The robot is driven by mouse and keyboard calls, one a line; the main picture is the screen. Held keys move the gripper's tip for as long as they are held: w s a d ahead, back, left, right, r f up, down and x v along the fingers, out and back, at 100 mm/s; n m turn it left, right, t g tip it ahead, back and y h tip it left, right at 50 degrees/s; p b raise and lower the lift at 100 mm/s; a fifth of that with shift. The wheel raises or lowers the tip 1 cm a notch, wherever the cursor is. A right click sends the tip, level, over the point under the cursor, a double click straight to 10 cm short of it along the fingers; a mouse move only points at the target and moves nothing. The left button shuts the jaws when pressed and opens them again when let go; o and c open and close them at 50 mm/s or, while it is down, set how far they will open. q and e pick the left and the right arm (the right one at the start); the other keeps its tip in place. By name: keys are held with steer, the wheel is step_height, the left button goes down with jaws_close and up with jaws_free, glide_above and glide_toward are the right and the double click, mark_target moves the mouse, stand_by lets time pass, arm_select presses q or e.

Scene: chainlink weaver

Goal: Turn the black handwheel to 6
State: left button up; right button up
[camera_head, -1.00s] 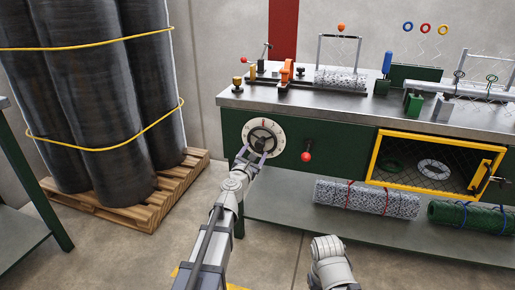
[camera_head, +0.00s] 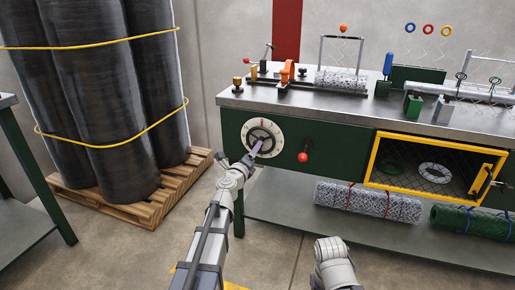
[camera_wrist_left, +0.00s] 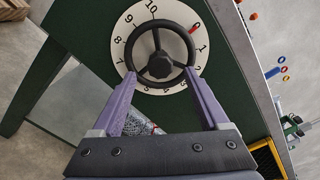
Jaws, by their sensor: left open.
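The black handwheel (camera_head: 262,138) sits on a white numbered dial (camera_head: 247,124) on the green bench front. In the left wrist view the handwheel (camera_wrist_left: 163,66) shows three spokes, one pointing nearly up. The dial (camera_wrist_left: 119,50) shows 10, 9, 8 and 7 around its upper left and 1 at the right. A red mark stands at its upper right, just above the 1. My left gripper (camera_head: 256,152) is open at the wheel. In the wrist view its two purple fingers (camera_wrist_left: 160,74) straddle the wheel's lower rim; contact is unclear.
A red-knobbed lever (camera_head: 303,157) stands right of the dial. A yellow-framed mesh door (camera_head: 373,160) is farther right. Wrapped mesh rolls (camera_head: 368,200) lie on the lower shelf. Black rolls on a pallet (camera_head: 140,207) stand at left, with clear floor between.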

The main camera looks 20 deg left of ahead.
arm_select(q)
steer(key=shift+n, duration=1.8)
steer(key=shift+n, duration=0.4)
